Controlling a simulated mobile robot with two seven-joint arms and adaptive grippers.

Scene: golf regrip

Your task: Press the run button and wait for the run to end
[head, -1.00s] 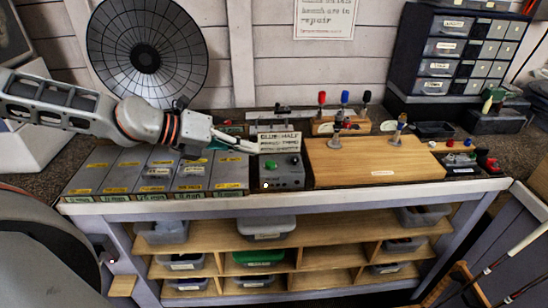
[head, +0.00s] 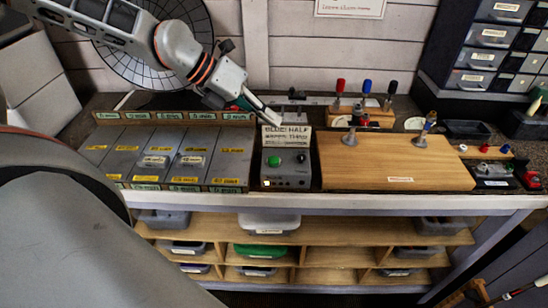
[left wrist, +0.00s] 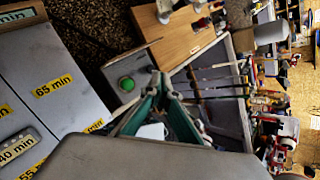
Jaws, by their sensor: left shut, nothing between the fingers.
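The control box (head: 286,180) is a grey box on the bench with a round green button (head: 274,161) on its top and a dark round part beside it. A small white spot shows on its front. My left gripper (head: 272,119) is shut and empty, pointing down and right. In the head view its tips overlap the top of the sign behind the box; they look apart from the button. The left wrist view also shows the green button (left wrist: 127,84), just left of the shut fingertips (left wrist: 160,82). My right gripper is not in view.
A printed sign (head: 287,139) stands behind the box. Grey panels with yellow minute labels (head: 157,162) lie left of it. A wooden board (head: 390,165) with upright clamps is to its right. Drawer units (head: 488,60) stand at the back right.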

